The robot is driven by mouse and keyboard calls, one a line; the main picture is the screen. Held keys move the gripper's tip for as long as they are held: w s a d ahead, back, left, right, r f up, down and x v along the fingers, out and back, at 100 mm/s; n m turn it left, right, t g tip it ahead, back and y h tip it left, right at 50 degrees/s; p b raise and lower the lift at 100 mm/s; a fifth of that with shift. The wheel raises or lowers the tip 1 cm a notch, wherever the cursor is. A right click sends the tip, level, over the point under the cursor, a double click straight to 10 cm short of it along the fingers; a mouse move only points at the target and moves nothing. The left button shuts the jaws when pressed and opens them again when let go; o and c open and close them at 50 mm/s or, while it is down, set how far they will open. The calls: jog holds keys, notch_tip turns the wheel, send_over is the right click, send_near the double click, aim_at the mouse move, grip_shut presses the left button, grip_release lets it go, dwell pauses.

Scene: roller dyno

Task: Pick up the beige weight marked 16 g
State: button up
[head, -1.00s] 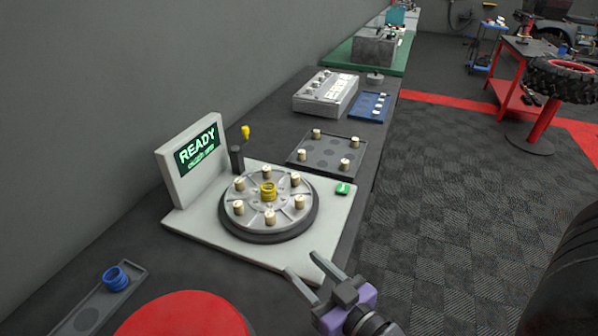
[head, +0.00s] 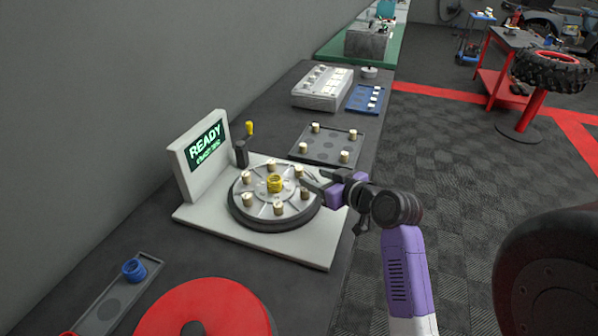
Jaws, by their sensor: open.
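Several small beige cylindrical weights sit on a round metal turntable (head: 264,188). Others stand on a dark square tray (head: 327,142) behind it, one of them a near-right weight (head: 344,156). No gram markings are readable, so I cannot tell which weight is the 16 g one. My gripper (head: 307,181) is open over the right edge of the turntable, fingers pointing left. Its fingertips are close to two turntable weights, a back-right one (head: 299,171) and a right one (head: 305,194). I cannot tell whether they touch; nothing is visibly held.
A grey box (head: 322,91) is farther back.

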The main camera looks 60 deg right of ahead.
aim_at(302, 170)
jog(key=x, duration=0.3)
jog(key=p+x, duration=0.1)
jog(key=x, duration=0.3)
jog(key=shift+w+d+r, duration=0.1)
jog(key=shift+w+d, duration=0.1)
jog(key=shift+d, duration=0.25)
grip_shut()
